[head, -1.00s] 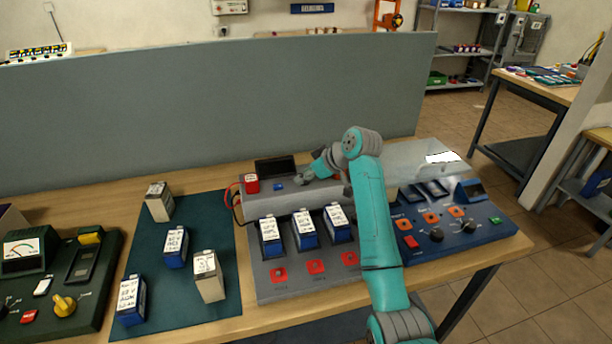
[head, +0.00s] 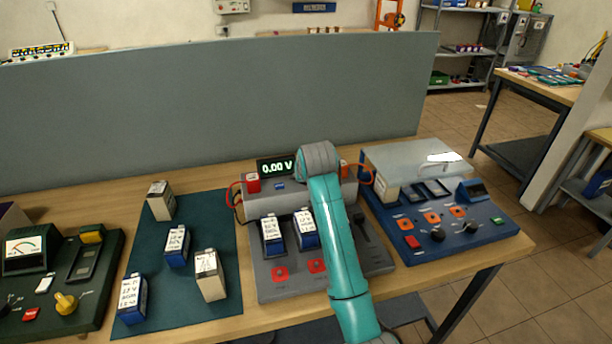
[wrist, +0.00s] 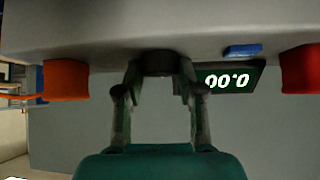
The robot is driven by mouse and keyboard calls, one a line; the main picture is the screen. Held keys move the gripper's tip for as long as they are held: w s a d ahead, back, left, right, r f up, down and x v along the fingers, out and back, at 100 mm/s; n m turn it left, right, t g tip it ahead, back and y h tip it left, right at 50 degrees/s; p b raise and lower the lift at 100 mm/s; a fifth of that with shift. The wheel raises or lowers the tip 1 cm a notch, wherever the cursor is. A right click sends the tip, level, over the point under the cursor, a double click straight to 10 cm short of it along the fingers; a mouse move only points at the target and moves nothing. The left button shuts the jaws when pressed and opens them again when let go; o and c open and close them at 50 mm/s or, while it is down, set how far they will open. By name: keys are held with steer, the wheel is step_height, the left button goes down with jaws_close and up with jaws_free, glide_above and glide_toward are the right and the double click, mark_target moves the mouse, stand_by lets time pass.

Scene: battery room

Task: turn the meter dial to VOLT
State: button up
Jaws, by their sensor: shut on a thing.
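The meter (head: 275,201) is a grey box at the back of the grey charging unit. Its display (head: 275,166) is lit and reads 0.00 V in the head view. In the wrist view, the meter (wrist: 110,30) is upside down, with its lit display (wrist: 228,80) right of my gripper. My gripper (wrist: 158,72) is shut on the dark round dial (wrist: 157,62), with one finger on each side. The dial's pointer and markings cannot be made out. In the head view my arm hides the gripper and the dial.
A red terminal (head: 252,183) and a blue button (head: 279,186) sit close to the display. Blue batteries (head: 272,236) stand in the charging unit beside my arm. A blue control panel (head: 440,228) lies to the right. A grey partition (head: 150,110) stands behind.

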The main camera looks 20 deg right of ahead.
steer(key=shift+m+h, duration=0.3)
steer(key=shift+m, duration=0.1)
steer(key=o, duration=1.2)
steer(key=shift+c, duration=0.2)
steer(key=v, duration=1.2)
